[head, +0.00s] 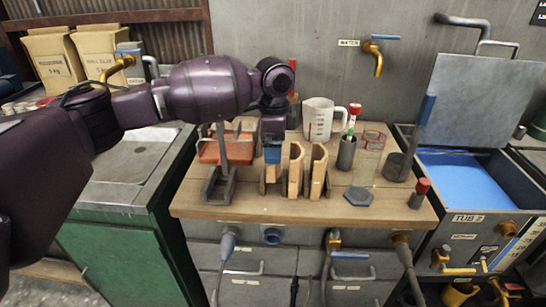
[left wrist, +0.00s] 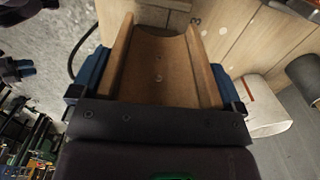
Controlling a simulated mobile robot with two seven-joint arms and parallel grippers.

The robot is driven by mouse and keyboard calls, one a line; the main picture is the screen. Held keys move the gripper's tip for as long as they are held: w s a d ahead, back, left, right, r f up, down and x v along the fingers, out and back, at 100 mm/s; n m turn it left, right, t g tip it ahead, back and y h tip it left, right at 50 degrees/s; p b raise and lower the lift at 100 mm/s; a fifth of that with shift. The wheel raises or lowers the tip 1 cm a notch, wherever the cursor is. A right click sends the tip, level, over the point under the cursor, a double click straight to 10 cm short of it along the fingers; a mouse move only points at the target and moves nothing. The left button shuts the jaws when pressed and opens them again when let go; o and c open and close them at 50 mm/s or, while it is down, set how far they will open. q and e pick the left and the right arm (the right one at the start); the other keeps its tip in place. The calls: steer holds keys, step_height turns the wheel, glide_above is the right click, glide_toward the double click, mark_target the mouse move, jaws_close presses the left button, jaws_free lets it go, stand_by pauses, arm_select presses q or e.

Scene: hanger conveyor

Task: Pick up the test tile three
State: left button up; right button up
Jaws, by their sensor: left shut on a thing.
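Three brown, trough-shaped tiles stand upright in a row on the wooden bench top. My left gripper (head: 272,155) points down from above and is shut on the leftmost tile (head: 269,176). In the left wrist view this tile (left wrist: 160,72) shows its hollow face and raised side walls, with a blue finger on each side. I cannot tell whether its foot is clear of the bench. The middle tile (head: 295,172) and the right tile (head: 318,173) stand close beside it. I can read no number on any tile. My right gripper is not in view.
A grey stand (head: 219,187) is just left of the held tile. A white measuring jug (head: 319,119), a dark cup with brushes (head: 346,154) and a blue hexagonal plate (head: 358,196) are to the right. The bench front (head: 300,211) is clear. A blue-filled tub (head: 463,180) is at far right.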

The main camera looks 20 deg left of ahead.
arm_select(q)
step_height(320, 180, up, 15)
steer(key=p, duration=0.2)
steer(key=shift+f, duration=0.1)
